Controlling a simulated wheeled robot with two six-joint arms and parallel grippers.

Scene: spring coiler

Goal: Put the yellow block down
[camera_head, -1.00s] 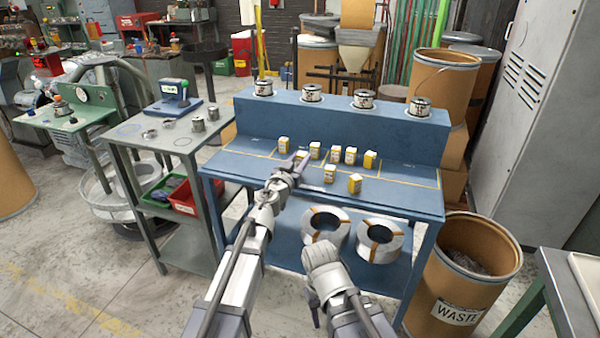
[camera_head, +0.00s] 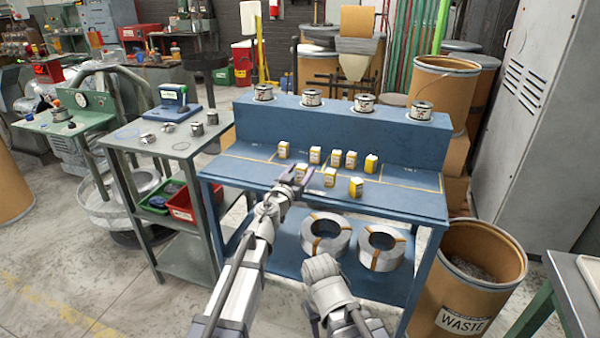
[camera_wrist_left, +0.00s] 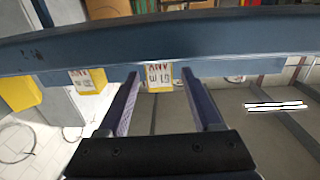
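A small yellow block with a white label (camera_head: 302,173) stands near the front left of the blue bench. My left gripper (camera_head: 295,178) is right at this block, with its fingers around it. In the left wrist view the block (camera_wrist_left: 159,77) shows between the tips of my left gripper (camera_wrist_left: 160,78), with a visible gap on each side, so the fingers are open. The block's lower part is hard to make out. My right arm is low in front of the bench; its fingers cannot be made out.
Several similar yellow blocks (camera_head: 351,160) stand on the blue bench (camera_head: 410,200), two of them close to the right in the front row. Metal spools (camera_head: 365,102) stand on the raised back ledge. Wire coils (camera_head: 381,247) lie on the lower shelf. A waste drum (camera_head: 468,285) stands at right.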

